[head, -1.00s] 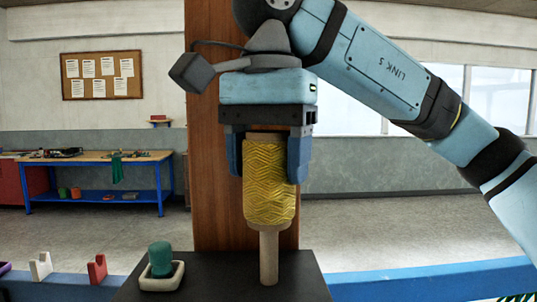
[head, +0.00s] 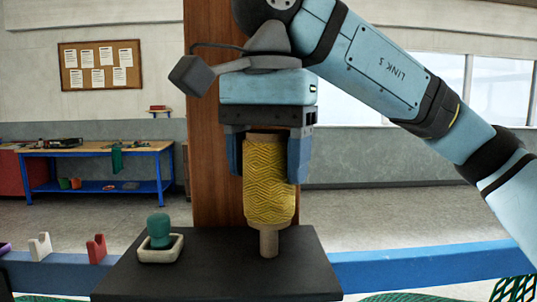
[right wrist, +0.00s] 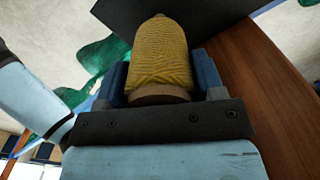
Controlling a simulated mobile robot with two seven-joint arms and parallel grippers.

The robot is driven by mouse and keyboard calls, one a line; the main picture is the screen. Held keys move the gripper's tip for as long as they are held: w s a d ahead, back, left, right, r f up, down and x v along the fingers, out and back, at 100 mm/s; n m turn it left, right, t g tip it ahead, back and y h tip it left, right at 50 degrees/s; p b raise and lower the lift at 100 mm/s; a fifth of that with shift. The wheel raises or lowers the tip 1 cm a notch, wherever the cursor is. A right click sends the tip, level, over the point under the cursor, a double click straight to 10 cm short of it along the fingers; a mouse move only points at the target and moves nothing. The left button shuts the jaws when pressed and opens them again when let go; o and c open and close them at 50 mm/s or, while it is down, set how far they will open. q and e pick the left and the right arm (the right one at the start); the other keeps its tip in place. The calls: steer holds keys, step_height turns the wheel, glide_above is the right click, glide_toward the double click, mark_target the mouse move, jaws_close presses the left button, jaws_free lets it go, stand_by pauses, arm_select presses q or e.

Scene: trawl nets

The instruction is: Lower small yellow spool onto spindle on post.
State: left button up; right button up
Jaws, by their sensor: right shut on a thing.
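The small yellow spool (head: 268,185) hangs upright in my right gripper (head: 270,170), its patterned yarn wound on a tan core. My right gripper is shut on its upper part, a finger on each side. Under the spool, a short length of the pale wooden spindle (head: 269,243) shows, standing on the dark top (head: 230,275) of the post. The spindle's upper part is hidden by the spool and they look in line. The spool's lower end is above the dark top. In the right wrist view the spool (right wrist: 162,55) is between the fingers. My left gripper is not in view.
A pale square dish with a green knob (head: 160,232) sits on the dark top, left of the spindle. A wooden column (head: 215,150) rises behind. A blue rail (head: 420,265) runs on both sides, with white and red notched holders (head: 96,249) at left.

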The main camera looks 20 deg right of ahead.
steer(key=shift+f+b, duration=0.8)
steer(key=shift+f, duration=0.45)
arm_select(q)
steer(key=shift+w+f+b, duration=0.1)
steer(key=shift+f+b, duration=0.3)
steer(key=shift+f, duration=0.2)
arm_select(e)
steer(key=shift+f, duration=0.65)
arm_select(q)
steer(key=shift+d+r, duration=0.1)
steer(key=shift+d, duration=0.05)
arm_select(e)
steer(key=o, duration=1)
steer(key=shift+o, duration=0.2)
